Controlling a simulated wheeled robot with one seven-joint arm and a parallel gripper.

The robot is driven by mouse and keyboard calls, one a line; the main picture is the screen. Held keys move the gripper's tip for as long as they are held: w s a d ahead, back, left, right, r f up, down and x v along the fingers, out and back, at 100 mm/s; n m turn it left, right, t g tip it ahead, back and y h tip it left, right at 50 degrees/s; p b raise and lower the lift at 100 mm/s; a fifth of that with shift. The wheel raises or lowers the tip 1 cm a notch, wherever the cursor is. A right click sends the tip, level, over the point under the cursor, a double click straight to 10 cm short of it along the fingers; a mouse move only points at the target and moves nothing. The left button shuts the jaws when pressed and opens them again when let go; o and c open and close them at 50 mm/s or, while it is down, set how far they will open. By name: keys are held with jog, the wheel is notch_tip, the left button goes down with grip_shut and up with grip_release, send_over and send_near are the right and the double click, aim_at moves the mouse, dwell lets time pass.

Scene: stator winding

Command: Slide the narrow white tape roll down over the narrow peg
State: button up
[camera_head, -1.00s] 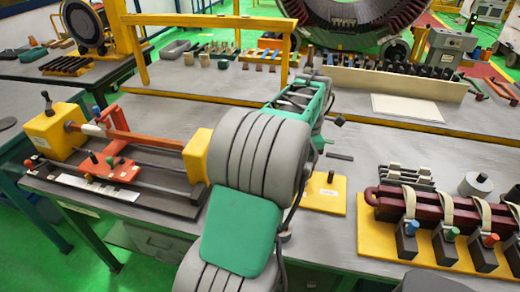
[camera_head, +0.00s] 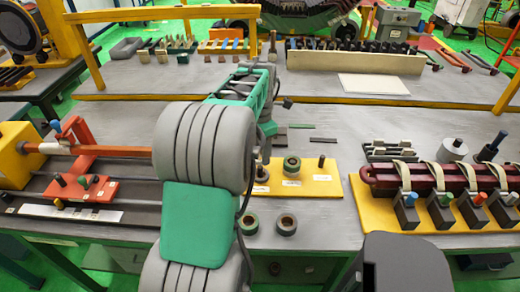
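The yellow peg board (camera_head: 325,186) lies on the grey bench beside my arm. A bare dark peg (camera_head: 321,161) stands at its right. A dark roll with a greenish rim (camera_head: 291,165) sits at its middle; any peg inside is unclear. The board's left end is partly covered by my arm. A green-rimmed roll (camera_head: 248,222) and a brownish roll (camera_head: 286,224) lie on the bench in front of the board. I cannot clearly identify a narrow white tape roll. My wrist hangs beside the board's left end; my gripper's fingers are masked by my arm, and their hold cannot be told.
Right of the board, a yellow stand (camera_head: 383,214) carries a maroon bar with straps and several colored-tip clamps. A pale grey cylinder (camera_head: 453,149) stands behind it. The red-barred winding fixture (camera_head: 93,188) is at left. Some bench is free behind the board.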

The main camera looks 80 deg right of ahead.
aim_at(261, 167)
jog(key=shift+s+f+b, duration=0.1)
jog(key=shift+f+b, duration=1.35)
jog(key=shift+f, duration=1.15)
jog(key=o, duration=1.4)
notch_tip(261, 167, up, 8)
jog(key=shift+f, duration=0.1)
